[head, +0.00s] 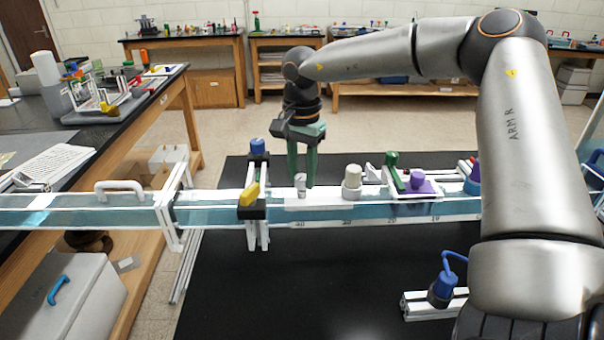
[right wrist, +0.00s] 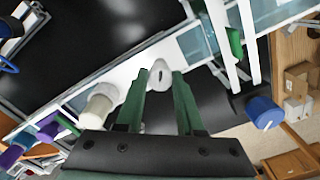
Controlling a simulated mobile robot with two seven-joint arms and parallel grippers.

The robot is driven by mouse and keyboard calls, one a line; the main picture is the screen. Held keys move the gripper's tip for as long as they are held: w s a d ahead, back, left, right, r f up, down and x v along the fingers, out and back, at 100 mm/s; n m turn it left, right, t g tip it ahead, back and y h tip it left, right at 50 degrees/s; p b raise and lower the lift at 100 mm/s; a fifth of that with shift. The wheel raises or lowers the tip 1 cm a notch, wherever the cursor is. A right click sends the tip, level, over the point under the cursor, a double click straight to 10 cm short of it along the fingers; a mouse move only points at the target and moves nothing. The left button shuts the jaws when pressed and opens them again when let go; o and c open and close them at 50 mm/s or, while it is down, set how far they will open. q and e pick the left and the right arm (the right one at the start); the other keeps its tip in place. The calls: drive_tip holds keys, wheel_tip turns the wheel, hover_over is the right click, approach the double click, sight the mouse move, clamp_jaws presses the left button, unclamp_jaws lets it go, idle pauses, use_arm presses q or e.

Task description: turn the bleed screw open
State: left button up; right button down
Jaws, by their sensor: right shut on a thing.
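The bleed screw (head: 300,187) is a small pale grey-white knob standing on a white plate on top of the clear water channel. My right gripper (head: 302,177) comes down on it from above with long green fingers. My left gripper is not in view.
A larger white knob (head: 352,177) stands close to the right of the screw. Beyond it is a purple fitting (head: 417,182) with a green post (head: 392,168).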

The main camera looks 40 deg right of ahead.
sight(302, 177)
drive_tip(key=shift+n, duration=0.7)
drive_tip(key=c, duration=0.5)
unclamp_jaws()
drive_tip(key=shift+c, duration=0.2)
drive_tip(key=shift+r, duration=0.1)
wheel_tip(302, 177, up, 12)
drive_tip(key=shift+r, duration=0.2)
